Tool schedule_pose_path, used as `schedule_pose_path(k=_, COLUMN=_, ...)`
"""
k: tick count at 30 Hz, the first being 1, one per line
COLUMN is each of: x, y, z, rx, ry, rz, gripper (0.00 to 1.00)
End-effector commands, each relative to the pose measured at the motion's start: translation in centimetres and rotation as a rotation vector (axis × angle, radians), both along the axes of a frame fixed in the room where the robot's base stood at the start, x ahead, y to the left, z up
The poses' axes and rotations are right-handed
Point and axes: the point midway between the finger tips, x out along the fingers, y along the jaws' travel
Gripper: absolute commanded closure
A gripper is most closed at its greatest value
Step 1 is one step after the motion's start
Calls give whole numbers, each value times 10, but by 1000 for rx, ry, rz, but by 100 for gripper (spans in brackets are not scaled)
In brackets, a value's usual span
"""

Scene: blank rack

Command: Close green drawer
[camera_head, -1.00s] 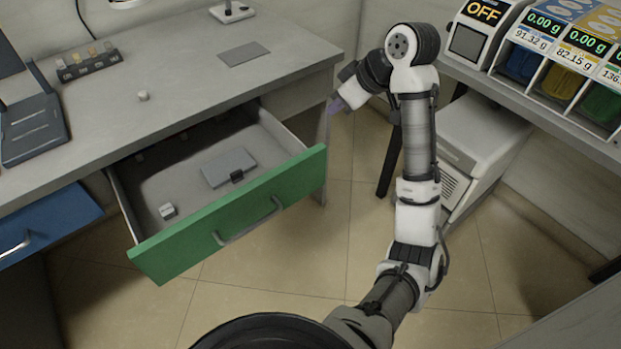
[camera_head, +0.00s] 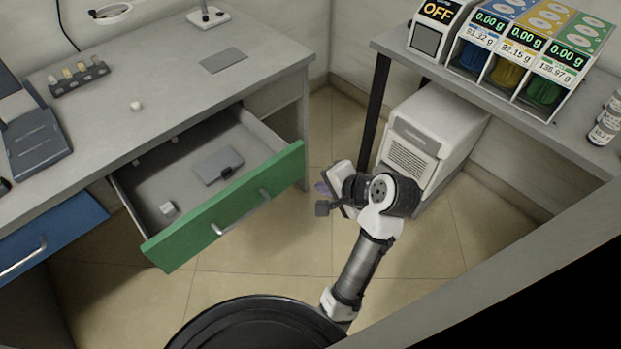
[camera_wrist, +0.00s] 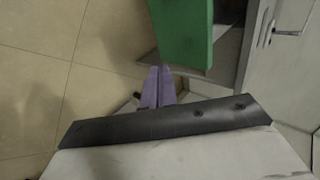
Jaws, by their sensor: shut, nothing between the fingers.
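The green drawer (camera_head: 190,238) is pulled out from under the left desk. A grey flat box (camera_head: 214,166) and a small white cube (camera_head: 168,208) lie inside it. The metal handle (camera_head: 240,215) is on its green front. My gripper (camera_head: 322,188) is to the right of the drawer's right end, apart from the handle. In the wrist view the purple fingers (camera_wrist: 157,86) are shut and empty, just below the end of the green front (camera_wrist: 184,30). I cannot tell whether they touch it.
A blue drawer (camera_head: 45,238) is at the left. The desk (camera_head: 165,75) holds several small items. A white machine (camera_head: 432,130) stands on the floor under the right counter (camera_head: 560,140). Tiled floor (camera_head: 260,262) is free in front of the green drawer.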

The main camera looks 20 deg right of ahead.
Motion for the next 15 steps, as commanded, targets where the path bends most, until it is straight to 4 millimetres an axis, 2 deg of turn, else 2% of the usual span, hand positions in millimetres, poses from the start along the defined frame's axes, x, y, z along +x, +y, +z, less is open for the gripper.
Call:
schedule_pose_path(k=12, x=60, y=20, z=-59, rx=1, ry=2, rz=6, gripper=100)
schedule_pose_path(k=15, x=76, y=25, z=-59, rx=-2, ry=-3, rz=7, gripper=100)
